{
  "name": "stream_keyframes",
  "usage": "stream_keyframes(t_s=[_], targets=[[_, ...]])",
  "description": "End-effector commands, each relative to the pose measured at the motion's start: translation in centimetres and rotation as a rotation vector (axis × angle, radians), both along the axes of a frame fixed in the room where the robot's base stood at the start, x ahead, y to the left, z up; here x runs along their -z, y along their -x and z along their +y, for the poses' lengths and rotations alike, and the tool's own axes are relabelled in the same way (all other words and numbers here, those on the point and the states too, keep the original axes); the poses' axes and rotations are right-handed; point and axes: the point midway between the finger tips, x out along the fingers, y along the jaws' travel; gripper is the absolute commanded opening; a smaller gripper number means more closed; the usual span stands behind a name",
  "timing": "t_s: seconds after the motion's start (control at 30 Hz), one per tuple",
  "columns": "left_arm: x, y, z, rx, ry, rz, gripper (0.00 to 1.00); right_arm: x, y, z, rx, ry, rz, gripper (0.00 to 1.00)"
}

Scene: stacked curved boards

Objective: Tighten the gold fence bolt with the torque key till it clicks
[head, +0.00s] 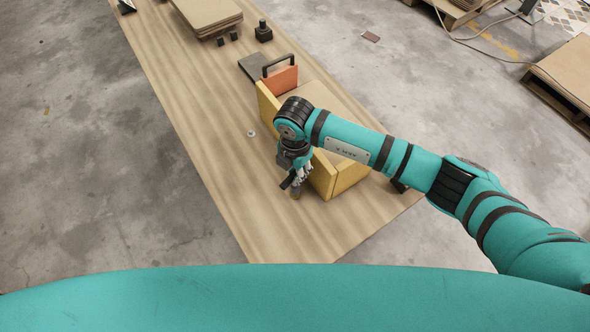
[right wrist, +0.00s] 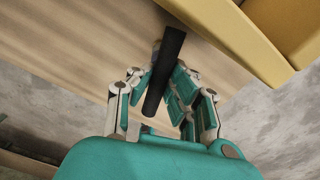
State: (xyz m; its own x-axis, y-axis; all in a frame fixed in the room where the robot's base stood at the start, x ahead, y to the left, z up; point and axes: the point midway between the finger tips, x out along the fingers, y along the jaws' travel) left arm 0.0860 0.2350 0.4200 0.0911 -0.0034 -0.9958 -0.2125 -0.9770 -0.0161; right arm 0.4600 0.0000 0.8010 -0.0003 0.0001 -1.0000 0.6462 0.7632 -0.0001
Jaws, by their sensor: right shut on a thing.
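My right gripper (head: 299,176) is low over the table, at the near end of the yellow fence (head: 347,180). It is shut on a black bar-shaped handle, which I take to be the torque key (right wrist: 166,68); it shows between the fingers in the right wrist view. The key's far end runs up beside the yellow fence (right wrist: 235,35) in that view. A small brownish piece shows just under the gripper in the head view; I cannot tell if it is the bolt. No gold bolt can be made out clearly. My left gripper is not in view.
A small pale round piece (head: 251,133) lies on the wooden table (head: 205,120) left of the fence. An orange block (head: 280,79) stands at the fence's far end. Stacked boards (head: 208,15) and a black knobbed device (head: 263,32) are farther back. The table's left side is clear.

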Motion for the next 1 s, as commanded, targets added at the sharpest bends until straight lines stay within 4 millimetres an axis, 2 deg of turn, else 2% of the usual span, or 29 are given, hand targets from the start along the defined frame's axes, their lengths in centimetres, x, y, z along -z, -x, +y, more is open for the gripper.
stream_keyframes(t_s=[1.0], targets=[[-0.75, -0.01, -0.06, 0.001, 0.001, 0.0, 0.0, -0.92, -0.03, 0.0, 0.0, -0.001, -0.001, 0.0]])
